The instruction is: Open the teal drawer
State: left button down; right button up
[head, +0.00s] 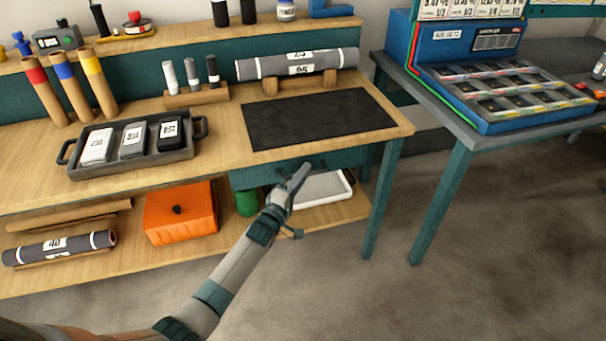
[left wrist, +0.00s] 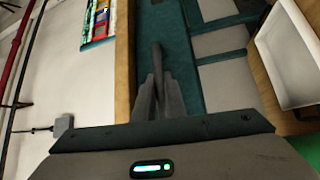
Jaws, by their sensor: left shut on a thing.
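The teal drawer (head: 338,164) sits under the front edge of the wooden bench, below the black mat. It looks flush under the bench top, with no open gap that I can see. My left gripper (head: 301,173) is at the middle of the drawer front, its fingers shut on the handle. In the left wrist view, the gripper fingers (left wrist: 158,98) close around the dark bar handle (left wrist: 157,58), which stands in front of the teal drawer front (left wrist: 179,40). In the head view the gripper hides the handle. My right gripper is not in view.
A black mat (head: 318,117) and a grey roll (head: 298,64) lie on the bench top. Below the drawer, a white tray (head: 322,188), a green cylinder (head: 247,202) and an orange box (head: 180,213) stand on the lower shelf. The floor in front is clear.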

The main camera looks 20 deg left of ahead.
pick_arm(q)
jog(key=shift+s, duration=0.1)
